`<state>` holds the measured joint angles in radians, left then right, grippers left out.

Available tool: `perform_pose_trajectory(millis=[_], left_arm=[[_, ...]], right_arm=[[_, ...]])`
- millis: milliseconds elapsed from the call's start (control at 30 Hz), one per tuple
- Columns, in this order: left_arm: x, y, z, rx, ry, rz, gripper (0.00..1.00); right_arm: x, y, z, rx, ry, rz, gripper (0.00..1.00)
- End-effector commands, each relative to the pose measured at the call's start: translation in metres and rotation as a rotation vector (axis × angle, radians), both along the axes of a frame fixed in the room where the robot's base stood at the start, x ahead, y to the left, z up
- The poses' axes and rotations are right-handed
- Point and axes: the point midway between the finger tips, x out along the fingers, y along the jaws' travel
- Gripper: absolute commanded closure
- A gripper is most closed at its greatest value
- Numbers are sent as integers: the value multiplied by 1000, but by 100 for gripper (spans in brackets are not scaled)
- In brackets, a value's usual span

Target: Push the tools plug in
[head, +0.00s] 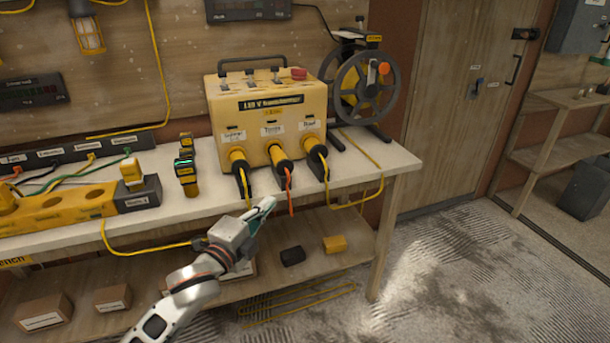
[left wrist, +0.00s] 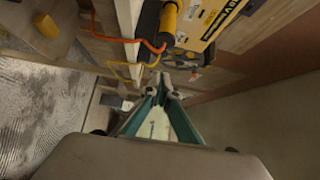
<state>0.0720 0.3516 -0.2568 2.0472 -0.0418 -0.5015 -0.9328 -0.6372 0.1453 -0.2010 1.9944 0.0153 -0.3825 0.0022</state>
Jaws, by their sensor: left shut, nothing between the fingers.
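A yellow transformer box (head: 265,103) stands on the bench with three yellow and black plugs along its front. The middle one, under a label that seems to read Tools, is the tools plug (head: 280,156), with an orange cable (head: 290,197) hanging from it. I cannot tell how deep it sits in its socket. My left gripper (head: 268,204) is shut and empty, in front of and below the plugs, apart from the tools plug. In the left wrist view its fingers (left wrist: 170,88) meet, and the tools plug (left wrist: 169,20) shows beyond them. My right gripper is out of view.
Left plug (head: 238,160) and right plug (head: 316,156) sit close on either side. A cable reel (head: 362,85) stands behind right.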

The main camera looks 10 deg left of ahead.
Motion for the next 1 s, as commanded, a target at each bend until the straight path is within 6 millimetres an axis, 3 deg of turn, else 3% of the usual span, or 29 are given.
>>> perform_pose_trajectory(millis=[267, 667, 1000], left_arm=[[28, -5, 4, 12, -11, 0, 100], [103, -20, 2, 12, -7, 0, 100], [131, 2, 2, 11, -6, 0, 100]], right_arm=[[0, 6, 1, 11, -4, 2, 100], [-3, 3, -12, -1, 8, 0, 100], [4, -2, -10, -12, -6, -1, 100]])
